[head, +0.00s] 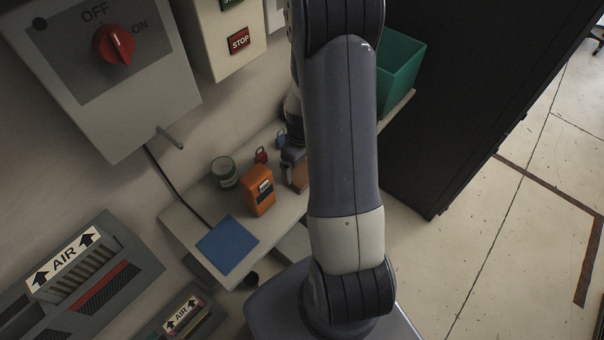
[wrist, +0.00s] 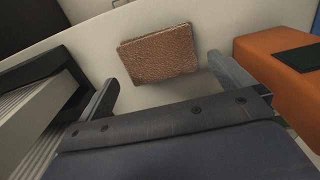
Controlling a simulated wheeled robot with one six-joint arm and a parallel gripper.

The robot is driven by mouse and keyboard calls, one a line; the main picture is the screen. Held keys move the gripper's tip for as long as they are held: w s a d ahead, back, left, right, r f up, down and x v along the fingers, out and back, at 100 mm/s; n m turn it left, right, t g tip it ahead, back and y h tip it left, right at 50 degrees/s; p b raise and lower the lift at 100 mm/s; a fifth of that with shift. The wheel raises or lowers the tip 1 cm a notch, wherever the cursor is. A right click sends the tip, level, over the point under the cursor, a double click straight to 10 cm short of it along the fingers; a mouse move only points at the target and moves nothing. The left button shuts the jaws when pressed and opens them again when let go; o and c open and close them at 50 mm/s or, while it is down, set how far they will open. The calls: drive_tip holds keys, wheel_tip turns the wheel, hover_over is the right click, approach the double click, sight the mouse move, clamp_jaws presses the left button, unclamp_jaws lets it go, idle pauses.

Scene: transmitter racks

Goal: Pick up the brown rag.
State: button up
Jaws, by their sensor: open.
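The brown rag (wrist: 160,54) lies flat on the pale shelf in the wrist view, a folded rectangle with a rough texture. My gripper (wrist: 168,86) is open, its two fingers apart at the left and right of the rag's near side, with nothing between them that I can see held. In the head view the rag (head: 299,176) shows only in part beside my arm, just right of the orange device. My gripper (head: 291,156) is partly hidden there behind my arm.
The orange device (head: 258,191) stands close left of the rag; it also shows in the wrist view (wrist: 276,62).

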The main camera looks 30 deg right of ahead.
sight(303, 173)
drive_tip(key=shift+s+f, duration=0.15)
drive_tip(key=shift+f, duration=1.65)
drive_tip(key=shift+c, duration=0.4)
drive_tip(key=c, duration=0.7)
drive_tip(key=shift+r, duration=0.15)
wheel_tip(303, 173, up, 10)
drive_tip(key=shift+f+b, duration=0.1)
drive_tip(key=shift+b, duration=0.25)
